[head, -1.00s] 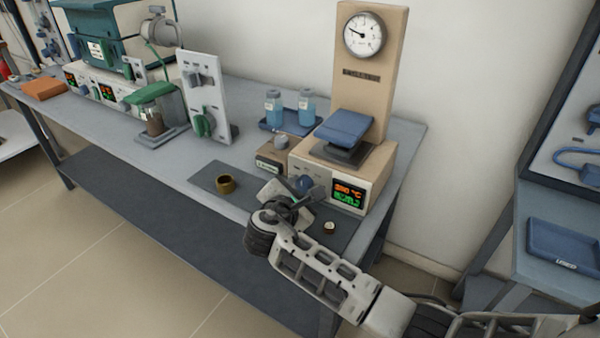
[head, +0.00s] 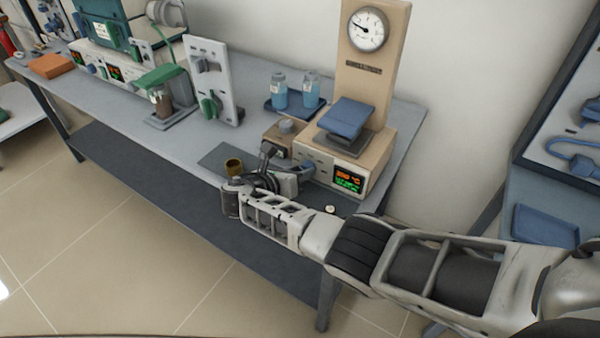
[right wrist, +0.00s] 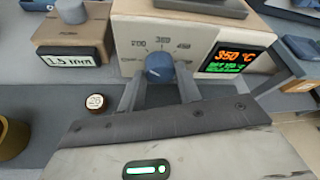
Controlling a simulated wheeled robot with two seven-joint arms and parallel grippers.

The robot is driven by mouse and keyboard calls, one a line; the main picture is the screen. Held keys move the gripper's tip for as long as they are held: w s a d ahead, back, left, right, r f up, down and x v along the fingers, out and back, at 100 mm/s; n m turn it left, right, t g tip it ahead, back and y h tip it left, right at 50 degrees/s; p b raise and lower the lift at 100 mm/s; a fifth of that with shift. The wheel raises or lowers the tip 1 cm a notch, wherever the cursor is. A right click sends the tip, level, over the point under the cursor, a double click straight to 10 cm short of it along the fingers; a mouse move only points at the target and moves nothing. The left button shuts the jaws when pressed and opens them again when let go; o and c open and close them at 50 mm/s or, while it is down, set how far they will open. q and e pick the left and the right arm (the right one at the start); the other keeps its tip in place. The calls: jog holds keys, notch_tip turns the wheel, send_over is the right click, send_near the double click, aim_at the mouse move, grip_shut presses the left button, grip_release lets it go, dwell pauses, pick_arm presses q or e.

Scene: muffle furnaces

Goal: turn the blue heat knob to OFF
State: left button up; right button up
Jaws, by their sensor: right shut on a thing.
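The blue heat knob (right wrist: 158,66) sits on the front of the beige furnace base (right wrist: 200,35), below a printed temperature scale. My right gripper (right wrist: 160,76) is shut on the knob, with one grey finger on each side of it. A white pointer mark on the knob is too small to read surely. The display (right wrist: 238,57) beside it shows an orange 350 °C and green text below. In the head view my right gripper (head: 286,168) reaches the panel from the front and partly hides the knob. My left gripper is not in view.
A small box reading 1.5 mm (right wrist: 72,52) stands left of the knob. A round token marked 28 (right wrist: 96,102) and a brass cup (head: 234,166) lie on the dark mat. Two blue bottles (head: 295,90) stand on a tray behind. A gauge column (head: 375,60) rises behind the furnace.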

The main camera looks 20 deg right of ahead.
jog(key=n+b, duration=0.1)
jog(key=n+g+h+b, duration=0.1)
jog(key=shift+w+a+f+b, duration=0.1)
jog(key=shift+w+f+b, duration=0.05)
jog(key=shift+f+b, duration=0.2)
jog(key=shift+n+h+b, duration=0.4)
jog(key=shift+n+b, duration=0.3)
jog(key=shift+b, duration=0.2)
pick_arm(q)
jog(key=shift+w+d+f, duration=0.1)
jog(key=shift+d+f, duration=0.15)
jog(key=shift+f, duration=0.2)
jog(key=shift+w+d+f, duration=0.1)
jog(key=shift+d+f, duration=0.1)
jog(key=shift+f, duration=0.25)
pick_arm(e)
jog(key=shift+r+g, duration=0.1)
jog(key=shift+g, duration=0.2)
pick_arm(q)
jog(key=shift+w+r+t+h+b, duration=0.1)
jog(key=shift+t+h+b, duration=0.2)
pick_arm(e)
jog(key=shift+n, duration=0.3)
jog(key=o, duration=1)
